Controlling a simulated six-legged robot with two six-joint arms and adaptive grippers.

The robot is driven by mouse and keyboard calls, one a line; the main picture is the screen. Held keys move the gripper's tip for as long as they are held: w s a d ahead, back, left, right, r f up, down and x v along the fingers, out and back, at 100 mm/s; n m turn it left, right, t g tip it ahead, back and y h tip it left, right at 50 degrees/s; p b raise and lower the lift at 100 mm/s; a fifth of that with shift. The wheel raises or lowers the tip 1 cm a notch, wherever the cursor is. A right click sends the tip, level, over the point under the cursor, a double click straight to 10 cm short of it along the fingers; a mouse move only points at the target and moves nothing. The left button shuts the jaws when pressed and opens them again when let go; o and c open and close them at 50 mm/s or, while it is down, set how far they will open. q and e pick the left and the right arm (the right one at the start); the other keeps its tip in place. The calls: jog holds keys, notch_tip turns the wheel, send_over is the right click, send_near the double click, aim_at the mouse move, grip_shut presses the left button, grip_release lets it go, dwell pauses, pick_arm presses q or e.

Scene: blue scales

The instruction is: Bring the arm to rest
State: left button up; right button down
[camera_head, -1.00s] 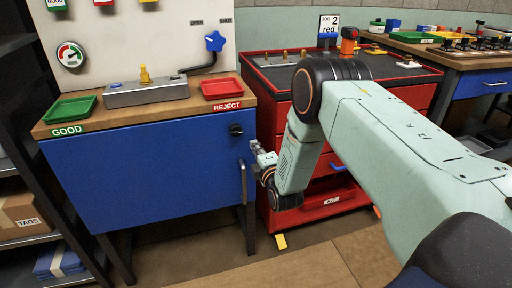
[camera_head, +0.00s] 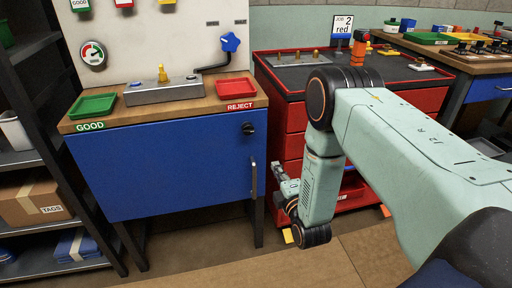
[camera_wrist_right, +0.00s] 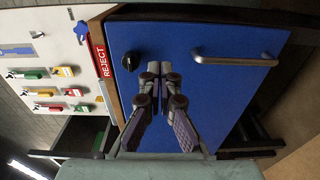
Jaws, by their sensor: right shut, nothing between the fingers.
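My right arm (camera_head: 400,140) reaches in from the right in the head view. Its elbow is up and its forearm hangs down. My right gripper (camera_head: 278,170) is just right of the blue cabinet's grey door handle (camera_head: 254,178), in front of the red drawer unit. In the right wrist view, the right gripper (camera_wrist_right: 160,70) is shut and empty. Its fingertips point at the blue door (camera_wrist_right: 190,60), between the black knob (camera_wrist_right: 130,61) and the handle (camera_wrist_right: 235,60). My left gripper is not in view.
The blue cabinet (camera_head: 165,160) bears a green GOOD tray (camera_head: 93,105), a grey fixture (camera_head: 163,92) and a red REJECT tray (camera_head: 237,88). The red drawer unit (camera_head: 430,98) stands close behind my arm. A dark shelf is at left. Floor in front is clear.

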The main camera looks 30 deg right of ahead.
jog(key=shift+f, duration=0.1)
jog(key=s+a+f+m+g+y, duration=0.2)
jog(key=s+a+f+m+g, duration=0.3)
jog(key=s+f+m+g, duration=0.5)
jog(key=s+a+f+m+g, duration=0.1)
jog(key=s+a+m+g, duration=0.2)
jog(key=s, duration=1)
jog(key=s+a+f+m+g+y, duration=0.1)
jog(key=s+a+f+m+g, duration=0.1)
jog(key=s, duration=1.2)
jog(key=shift+a+f+m+g, duration=0.15)
jog(key=shift+a+m+g, duration=0.45)
jog(key=shift+a+g, duration=0.5)
jog(key=shift+s+d+y, duration=0.1)
jog(key=shift+d+y, duration=0.05)
jog(key=shift+y, duration=0.15)
jog(key=shift+s+d, duration=0.1)
jog(key=shift+s, duration=0.05)
